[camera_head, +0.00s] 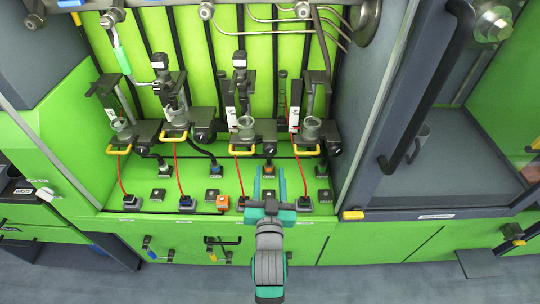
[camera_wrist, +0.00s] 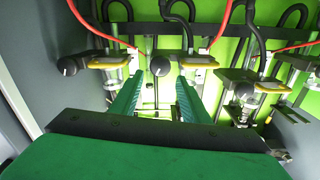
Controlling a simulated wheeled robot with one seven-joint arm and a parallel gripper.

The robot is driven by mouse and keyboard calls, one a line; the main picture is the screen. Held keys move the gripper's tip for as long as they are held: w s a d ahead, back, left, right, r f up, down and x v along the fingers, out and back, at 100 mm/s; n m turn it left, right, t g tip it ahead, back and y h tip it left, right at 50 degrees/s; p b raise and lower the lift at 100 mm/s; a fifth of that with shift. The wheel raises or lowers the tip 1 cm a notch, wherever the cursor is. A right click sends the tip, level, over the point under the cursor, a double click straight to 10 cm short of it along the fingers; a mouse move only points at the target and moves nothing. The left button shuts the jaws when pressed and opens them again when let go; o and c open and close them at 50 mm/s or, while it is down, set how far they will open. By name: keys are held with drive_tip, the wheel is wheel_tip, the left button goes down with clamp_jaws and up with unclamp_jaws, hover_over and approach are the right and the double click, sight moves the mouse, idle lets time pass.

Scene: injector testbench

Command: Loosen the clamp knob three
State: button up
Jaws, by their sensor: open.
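Several injector stations stand in a row in the green bench. Knob three (camera_head: 267,131) is a dark round knob at the right of the third clamp from the left in the head view. In the wrist view, which looks turned around, knob three (camera_wrist: 160,66) sits between and beyond my fingertips. The third clamp's yellow handle (camera_wrist: 200,63) is beside it. My gripper (camera_head: 268,172) is open and empty, with its teal fingers pointing at the bench's back, short of the knob. My fingers (camera_wrist: 158,82) show no contact with it; the exact gap is unclear.
Neighbouring knobs (camera_head: 204,131) and (camera_wrist: 68,66) stand on either side. Red cables (camera_head: 184,172) hang in front of the stations. Small sockets and switches (camera_head: 159,194) line the bench surface. A grey glass-fronted cabinet (camera_head: 375,165) closes off the right.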

sight(270, 153)
drive_tip(key=w, duration=0.8)
drive_tip(key=c, duration=0.8)
